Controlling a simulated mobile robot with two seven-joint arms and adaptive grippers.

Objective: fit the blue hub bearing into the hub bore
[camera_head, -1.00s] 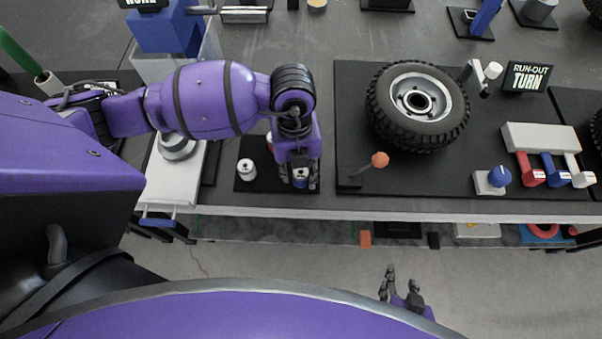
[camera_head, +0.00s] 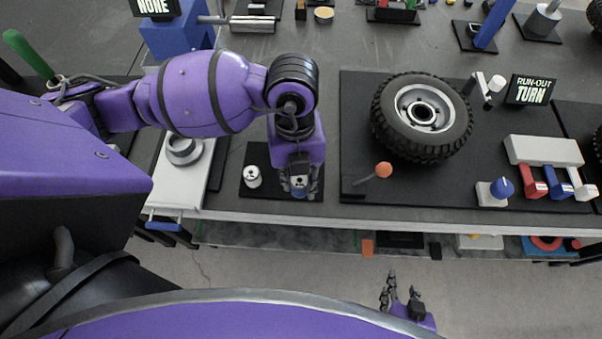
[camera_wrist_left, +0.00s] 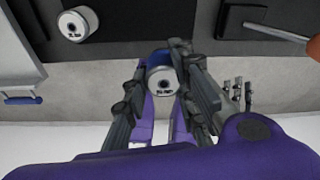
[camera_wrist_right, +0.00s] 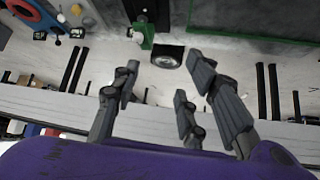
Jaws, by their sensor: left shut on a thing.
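The blue hub bearing (camera_wrist_left: 162,82), a short silver cylinder with a blue band, sits between the fingers of my left gripper (camera_wrist_left: 158,68) in the left wrist view. The left gripper (camera_head: 299,188) is shut on it at the black pad in the head view, where fingers partly cover the bearing. I cannot tell whether the bearing touches the pad. The hub bore (camera_head: 423,113) is the dark centre of the wheel (camera_head: 400,138), lying on its side to the right. My right gripper (camera_head: 403,300) is open and empty in front of the bench; its spread fingers fill the right wrist view (camera_wrist_right: 165,85).
A second silver cylinder (camera_head: 252,177) stands left of my left gripper on the pad (camera_head: 257,155). An orange-knobbed lever (camera_head: 383,170) stands between gripper and wheel. A run-out sign (camera_head: 531,90) and coloured handles (camera_head: 558,184) are on the right.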

